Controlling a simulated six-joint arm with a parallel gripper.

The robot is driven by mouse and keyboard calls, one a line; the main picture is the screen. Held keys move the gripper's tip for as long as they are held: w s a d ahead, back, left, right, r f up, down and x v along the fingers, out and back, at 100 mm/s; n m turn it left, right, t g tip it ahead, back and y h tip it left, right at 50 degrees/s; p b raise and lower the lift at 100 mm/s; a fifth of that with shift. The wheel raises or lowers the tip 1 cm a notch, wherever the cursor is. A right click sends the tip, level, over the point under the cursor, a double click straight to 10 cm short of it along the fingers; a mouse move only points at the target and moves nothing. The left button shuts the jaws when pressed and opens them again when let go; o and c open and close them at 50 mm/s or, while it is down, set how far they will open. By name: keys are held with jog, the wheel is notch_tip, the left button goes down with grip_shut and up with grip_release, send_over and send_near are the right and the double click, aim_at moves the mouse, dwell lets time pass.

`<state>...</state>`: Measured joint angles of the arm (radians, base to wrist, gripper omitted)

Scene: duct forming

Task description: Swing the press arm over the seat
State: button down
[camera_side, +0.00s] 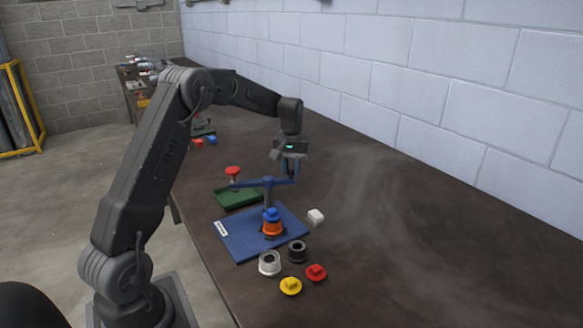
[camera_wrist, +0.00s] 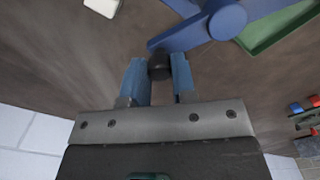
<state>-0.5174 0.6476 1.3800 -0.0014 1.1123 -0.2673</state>
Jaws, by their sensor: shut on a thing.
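The blue press arm (camera_side: 250,184) lies across the top of its post on the blue base plate (camera_side: 238,238). In the wrist view its round hub (camera_wrist: 228,20) shows, with a bar reaching toward my fingers. My gripper (camera_side: 291,173) is at the right end of the bar, its two blue fingers (camera_wrist: 159,72) on either side of a dark knob (camera_wrist: 159,66) at the bar's end. An orange part with a blue top (camera_side: 272,224) stands on the plate in front of the post and covers the seat. The bar is not over this part.
A green tray (camera_side: 226,201) with a red-knobbed piece (camera_side: 233,171) lies behind the plate. A white block (camera_side: 316,216) is to its right. White (camera_side: 270,263) and black (camera_side: 297,251) rings and yellow (camera_side: 291,286) and red (camera_side: 316,272) pieces lie in front. The right tabletop is clear.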

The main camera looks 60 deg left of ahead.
dwell(0.4)
jog(key=s+a+n, duration=0.3)
jog(key=a+n, duration=0.6)
jog(key=n, duration=0.9)
jog(key=shift+s, duration=0.25)
dwell(0.6)
jog(key=c, duration=0.9)
grip_release()
notch_tip(320, 180, up, 14)
jog(key=shift+f, duration=0.1)
